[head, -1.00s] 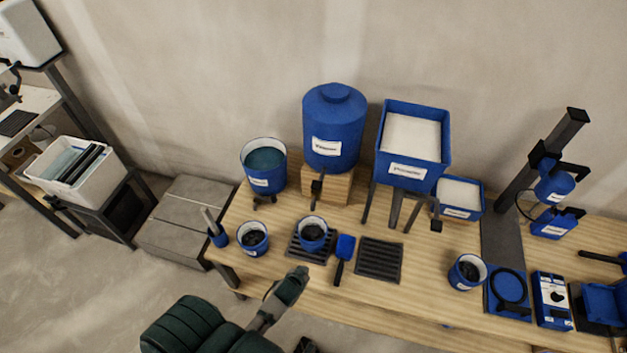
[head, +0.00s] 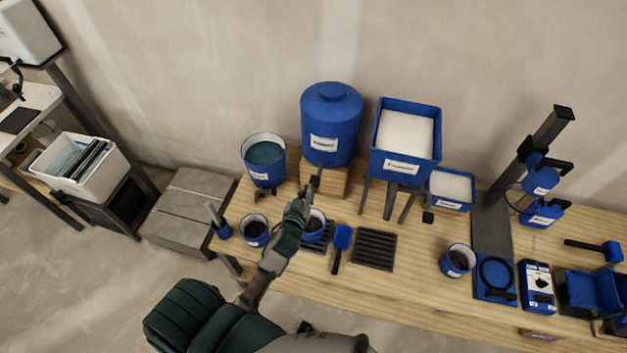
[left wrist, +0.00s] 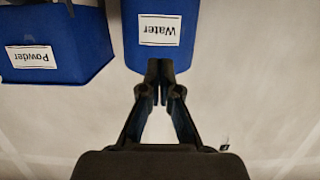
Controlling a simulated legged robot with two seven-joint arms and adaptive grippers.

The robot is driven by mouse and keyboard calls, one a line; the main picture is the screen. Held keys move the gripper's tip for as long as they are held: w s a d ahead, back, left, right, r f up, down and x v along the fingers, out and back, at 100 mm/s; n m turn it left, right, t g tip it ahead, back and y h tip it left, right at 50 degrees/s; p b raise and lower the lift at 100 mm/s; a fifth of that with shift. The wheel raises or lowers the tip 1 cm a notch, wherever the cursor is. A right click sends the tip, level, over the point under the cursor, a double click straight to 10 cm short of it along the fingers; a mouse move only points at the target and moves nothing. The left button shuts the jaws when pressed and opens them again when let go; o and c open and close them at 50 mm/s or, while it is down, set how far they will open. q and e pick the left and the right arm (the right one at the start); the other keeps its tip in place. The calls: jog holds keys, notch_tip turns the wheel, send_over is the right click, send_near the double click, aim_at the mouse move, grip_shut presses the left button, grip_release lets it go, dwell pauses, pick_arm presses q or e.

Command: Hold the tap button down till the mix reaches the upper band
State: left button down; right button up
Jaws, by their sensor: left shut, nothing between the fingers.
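The blue water tank (head: 331,112) stands on a wooden block at the back of the bench. Its dark tap (head: 316,180) sticks out at the front. My left gripper (head: 304,193) is shut and empty, just in front of and below the tap; I cannot tell whether it touches the button. In the left wrist view my shut fingertips (left wrist: 160,68) lie before the upside-down tank (left wrist: 187,45) labelled "Water". My right gripper is not in view.
A powder hopper (head: 401,169) on legs stands right of the tank. A bucket of bluish liquid (head: 263,178) is left of it. Another small bucket (head: 257,242), a blue scoop (head: 342,239) and an empty grate (head: 374,250) lie near my arm.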

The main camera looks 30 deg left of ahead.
pick_arm(q)
send_over(314, 184)
notch_tip(314, 184, down, 2)
jog(key=shift+f+p, duration=0.15)
jog(key=shift+p, duration=0.25)
notch_tip(314, 184, down, 3)
jog(key=shift+a+r, duration=0.1)
jog(key=shift+r, duration=0.05)
jog(key=shift+s+f, duration=0.1)
jog(key=shift+f, duration=0.6)
jog(key=shift+f, duration=0.15)
jog(key=shift+f+b, duration=0.85)
jog(key=shift+b, duration=0.1)
jog(key=shift+s, duration=0.1)
jog(key=shift+s+f, duration=0.1)
jog(key=shift+f, duration=0.15)
dwell(0.5)
jog(key=shift+r, duration=0.15)
dwell(1.3)
